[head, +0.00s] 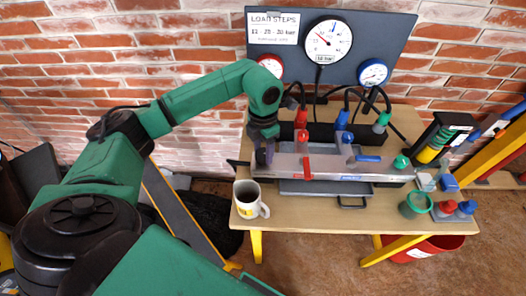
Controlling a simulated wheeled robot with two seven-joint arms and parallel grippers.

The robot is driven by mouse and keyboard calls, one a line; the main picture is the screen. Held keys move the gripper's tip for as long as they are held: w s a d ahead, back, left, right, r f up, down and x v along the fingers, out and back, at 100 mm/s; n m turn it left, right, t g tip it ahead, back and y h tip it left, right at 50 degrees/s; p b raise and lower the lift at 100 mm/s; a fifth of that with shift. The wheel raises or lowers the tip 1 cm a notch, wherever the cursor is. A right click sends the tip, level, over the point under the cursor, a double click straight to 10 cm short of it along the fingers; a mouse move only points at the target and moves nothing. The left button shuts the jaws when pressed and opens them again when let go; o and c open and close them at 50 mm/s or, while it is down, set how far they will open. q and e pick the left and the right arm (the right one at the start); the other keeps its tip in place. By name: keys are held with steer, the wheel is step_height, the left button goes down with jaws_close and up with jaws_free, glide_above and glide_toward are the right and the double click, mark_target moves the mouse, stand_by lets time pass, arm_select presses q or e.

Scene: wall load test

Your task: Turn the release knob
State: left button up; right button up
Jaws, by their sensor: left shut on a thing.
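My left gripper (264,154) reaches down from the green arm to the left end of the metal manifold block (330,162) on the bench. Its jaws are shut on a small part there, which looks to be the release knob; the jaws hide most of it, so its angle cannot be told. The manifold carries a red lever (306,166), a blue lever (368,158) and a green knob (401,161) at its right end. My right gripper is not in view.
A gauge board (400,32) with several dials stands behind the bench (285,222). A white mug (248,199) stands close in front of the gripper. A green cup (415,205) and red and blue fittings (457,208) lie at the right. Hoses arch behind the manifold.

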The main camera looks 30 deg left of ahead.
arm_select(q)
steer(key=shift+w+r+n, duration=0.15)
steer(key=shift+n, duration=0.35)
steer(key=o, duration=1.2)
steer(key=shift+o, duration=0.8)
step_height(320, 180, up, 10)
steer(key=b, duration=0.2)
step_height(320, 180, up, 4)
steer(key=r+p, duration=0.1)
glide_above(264, 153)
steer(key=shift+a+f, duration=0.1)
steer(key=shift+f, duration=0.15)
